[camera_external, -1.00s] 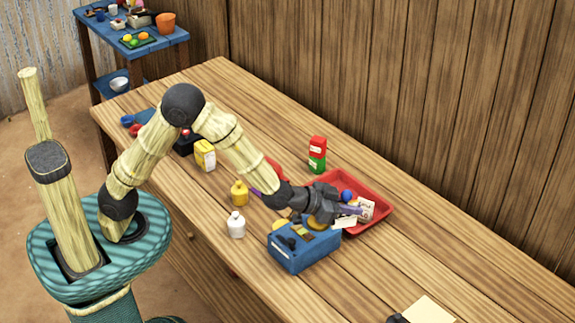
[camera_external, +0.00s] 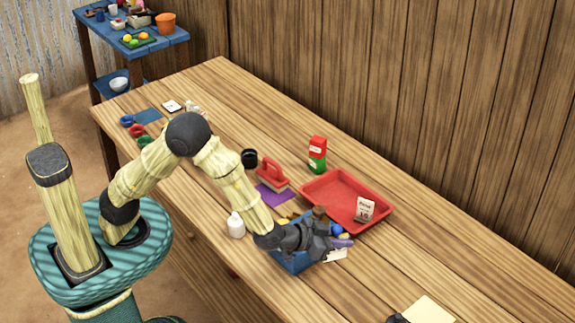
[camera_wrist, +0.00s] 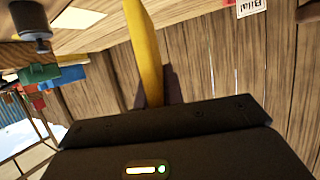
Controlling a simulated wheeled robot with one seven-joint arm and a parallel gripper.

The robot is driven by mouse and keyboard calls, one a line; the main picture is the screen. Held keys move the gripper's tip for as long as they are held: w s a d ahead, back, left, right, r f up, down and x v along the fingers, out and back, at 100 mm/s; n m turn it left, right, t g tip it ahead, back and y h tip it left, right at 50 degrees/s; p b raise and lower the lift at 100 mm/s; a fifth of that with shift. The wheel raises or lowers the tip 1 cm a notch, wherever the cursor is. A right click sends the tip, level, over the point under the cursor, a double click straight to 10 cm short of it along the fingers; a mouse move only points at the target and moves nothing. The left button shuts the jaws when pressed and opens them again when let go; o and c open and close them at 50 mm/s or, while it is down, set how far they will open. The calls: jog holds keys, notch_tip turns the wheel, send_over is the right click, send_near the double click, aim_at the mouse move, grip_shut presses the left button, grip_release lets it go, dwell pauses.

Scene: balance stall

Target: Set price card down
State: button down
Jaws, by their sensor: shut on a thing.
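My gripper (camera_external: 320,240) is low over the blue box (camera_external: 288,262), in front of the red tray (camera_external: 386,218). It is shut on a white card (camera_external: 337,254), which shows just below the purple fingertip; its print cannot be read. A second card (camera_external: 366,209), with printed letters, stands tilted at the tray's near side. In the wrist view, a yellow strip (camera_wrist: 145,50) fills the middle, with a dark purple edge beside it; the held card cannot be made out there. A printed card (camera_wrist: 250,7) shows at the top right edge.
A green and red box (camera_external: 317,154) stands behind, and a white bottle (camera_external: 236,226) stands left of my forearm. The table right of the tray is mostly clear, up to a pale sheet (camera_external: 428,309).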

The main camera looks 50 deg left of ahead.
aim_at(341, 258)
jog(key=shift+f, duration=0.1)
notch_tip(341, 258, down, 6)
dwell(0.4)
jog(key=shift+f, duration=0.1)
jog(key=shift+f, duration=1.75)
jog(key=shift+f+b, duration=0.2)
jog(key=shift+b, duration=0.15)
jog(key=c, duration=1.5)
grip_release()
jog(key=shift+r, duration=0.15)
